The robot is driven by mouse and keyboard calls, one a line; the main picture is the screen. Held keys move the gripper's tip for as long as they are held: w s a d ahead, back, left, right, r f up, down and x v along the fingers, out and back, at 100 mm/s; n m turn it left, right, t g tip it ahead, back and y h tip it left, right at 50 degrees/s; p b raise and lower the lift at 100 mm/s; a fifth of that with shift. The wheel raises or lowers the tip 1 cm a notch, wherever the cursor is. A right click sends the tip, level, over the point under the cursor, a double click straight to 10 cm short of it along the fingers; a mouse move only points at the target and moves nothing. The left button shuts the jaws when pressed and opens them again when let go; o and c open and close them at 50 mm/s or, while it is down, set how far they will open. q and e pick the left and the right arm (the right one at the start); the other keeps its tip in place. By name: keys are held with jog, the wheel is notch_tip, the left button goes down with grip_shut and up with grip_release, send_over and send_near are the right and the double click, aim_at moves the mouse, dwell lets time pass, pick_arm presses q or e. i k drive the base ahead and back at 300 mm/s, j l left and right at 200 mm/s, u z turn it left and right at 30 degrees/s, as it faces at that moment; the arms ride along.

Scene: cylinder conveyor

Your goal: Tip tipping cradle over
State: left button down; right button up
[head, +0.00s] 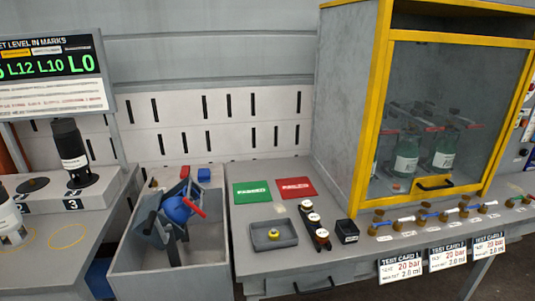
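The tipping cradle (150,228) stands in the grey open-topped trough (212,245) at the lower left of the head view. It is a grey-blue frame on a post and looks tilted. A rounded blue body (178,209) sits in or against it; I cannot tell whether it is part of the cradle. Red bars (195,207) stick out at its upper right side, one of them pointing down to the right. Neither of my grippers shows in the head view.
A yellow-framed cabinet (375,120) rises behind. A dark cylinder (70,150) stands on the left bench.

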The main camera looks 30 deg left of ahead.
aim_at(149, 224)
jog(key=u, duration=1.7)
